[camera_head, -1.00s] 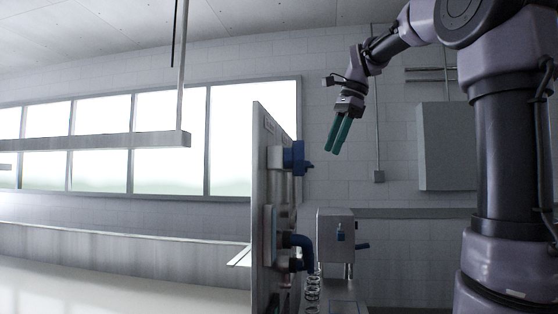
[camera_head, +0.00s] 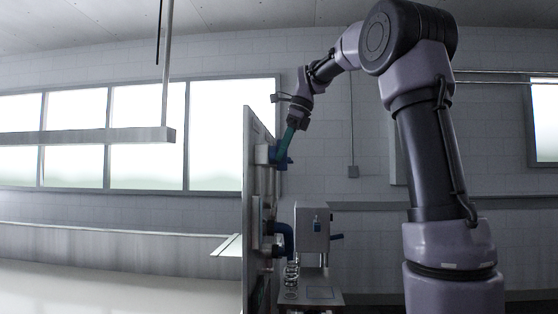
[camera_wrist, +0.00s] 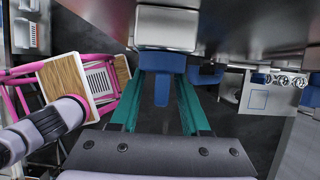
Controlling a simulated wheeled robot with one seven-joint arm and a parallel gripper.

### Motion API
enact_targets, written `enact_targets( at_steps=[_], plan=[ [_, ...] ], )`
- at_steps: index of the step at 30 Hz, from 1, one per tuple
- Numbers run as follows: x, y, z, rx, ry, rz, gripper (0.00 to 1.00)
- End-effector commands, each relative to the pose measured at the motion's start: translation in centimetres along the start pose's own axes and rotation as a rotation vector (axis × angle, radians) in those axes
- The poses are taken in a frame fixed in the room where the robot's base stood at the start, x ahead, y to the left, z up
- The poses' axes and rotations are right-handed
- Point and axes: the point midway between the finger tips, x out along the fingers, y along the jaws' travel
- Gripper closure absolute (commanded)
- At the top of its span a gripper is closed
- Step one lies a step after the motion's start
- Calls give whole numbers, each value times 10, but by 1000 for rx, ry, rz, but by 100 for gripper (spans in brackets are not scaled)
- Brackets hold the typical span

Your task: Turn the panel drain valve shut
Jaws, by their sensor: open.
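The upright panel (camera_head: 249,200) stands edge-on in the head view. A blue valve (camera_head: 274,155) with a grey body sticks out from its upper part to the right. My gripper (camera_head: 287,147), with green fingers, points down at this valve from above. In the wrist view, the blue handle (camera_wrist: 162,89) lies between the two green fingers of my gripper (camera_wrist: 161,75), below a light grey box-like body (camera_wrist: 167,28). The fingers are apart, one on each side of the handle, with gaps visible. Whether the fingertips touch anything is hidden.
Lower on the panel is a blue elbow pipe (camera_head: 284,235), above a clear coiled part (camera_head: 291,273). A grey box-shaped machine (camera_head: 312,226) stands to its right. A pink frame (camera_wrist: 30,78) with wooden boards shows in the wrist view. A ledge (camera_head: 110,247) runs left.

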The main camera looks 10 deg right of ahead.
Motion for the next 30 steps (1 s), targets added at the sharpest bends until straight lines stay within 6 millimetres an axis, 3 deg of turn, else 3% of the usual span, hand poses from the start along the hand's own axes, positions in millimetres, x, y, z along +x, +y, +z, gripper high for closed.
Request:
enact_targets(
  at_steps=[6, 15, 17, 19, 30],
  plan=[
    [20, 0, 0, -1, 0, 0, 54],
    [22, 0, 0, -1, -1, -1, 54],
    [22, 0, 0, -1, -1, -1, 73],
    [22, 0, 0, -1, 0, -1, 100],
    [21, 0, 0, -16, -1, -35, 100]
  ],
)
